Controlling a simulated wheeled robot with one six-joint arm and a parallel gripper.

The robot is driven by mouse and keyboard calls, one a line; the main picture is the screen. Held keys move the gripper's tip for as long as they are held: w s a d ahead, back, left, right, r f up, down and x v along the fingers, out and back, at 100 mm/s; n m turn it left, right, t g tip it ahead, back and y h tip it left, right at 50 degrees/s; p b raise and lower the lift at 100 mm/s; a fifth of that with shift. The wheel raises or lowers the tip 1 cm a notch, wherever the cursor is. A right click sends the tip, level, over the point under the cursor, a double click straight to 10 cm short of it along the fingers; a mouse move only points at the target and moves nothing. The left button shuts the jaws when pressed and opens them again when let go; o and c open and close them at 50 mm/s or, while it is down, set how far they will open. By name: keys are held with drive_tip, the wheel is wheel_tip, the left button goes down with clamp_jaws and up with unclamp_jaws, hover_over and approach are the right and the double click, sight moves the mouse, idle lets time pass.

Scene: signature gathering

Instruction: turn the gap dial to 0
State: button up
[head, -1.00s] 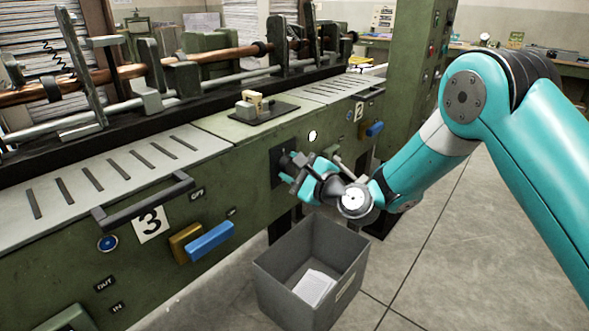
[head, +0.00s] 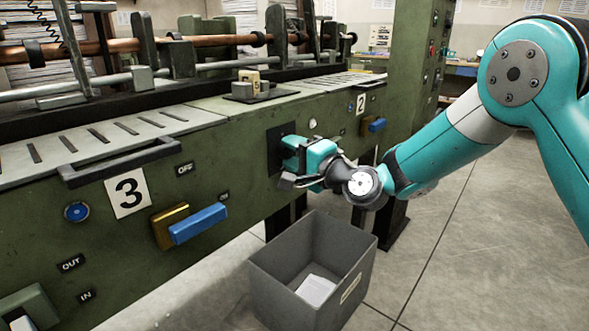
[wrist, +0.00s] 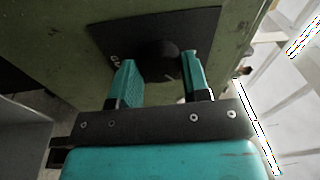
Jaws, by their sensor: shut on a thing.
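The gap dial (wrist: 158,60) is a round black knob on a dark plate (wrist: 100,38) on the green machine's front. A pale mark shows on its face, and a small pale figure, hard to read, is on the plate left of it. My gripper (wrist: 160,72) has one teal finger on each side of the knob and is shut on it. In the head view my gripper (head: 294,165) is against the dark plate (head: 274,148) and hides the knob. The dial's setting cannot be read.
A grey bin (head: 275,283) holding paper (head: 316,290) stands on the floor below my gripper. Left on the machine front are a blue-and-yellow handle (head: 198,224), a black bar handle (head: 120,160) and a number 3 plate (head: 128,191). Floor to the right is clear.

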drive_tip(key=n+b, duration=0.8)
drive_tip(key=shift+f+g+y+b, duration=0.2)
drive_tip(key=shift+g+y+b, duration=0.1)
drive_tip(key=shift+g+y, duration=0.1)
drive_tip(key=n+b, duration=0.3)
drive_tip(key=shift+r, duration=0.2)
drive_tip(key=shift+r+n, duration=0.1)
drive_tip(key=shift+n, duration=0.3)
drive_tip(key=o, duration=0.9)
drive_tip(key=shift+a, duration=0.1)
drive_tip(key=shift+s+d, duration=0.15)
drive_tip(key=shift+d, duration=0.3)
drive_tip(key=b+v, duration=0.1)
drive_tip(key=v, duration=1.5)
drive_tip(key=shift+d, duration=0.4)
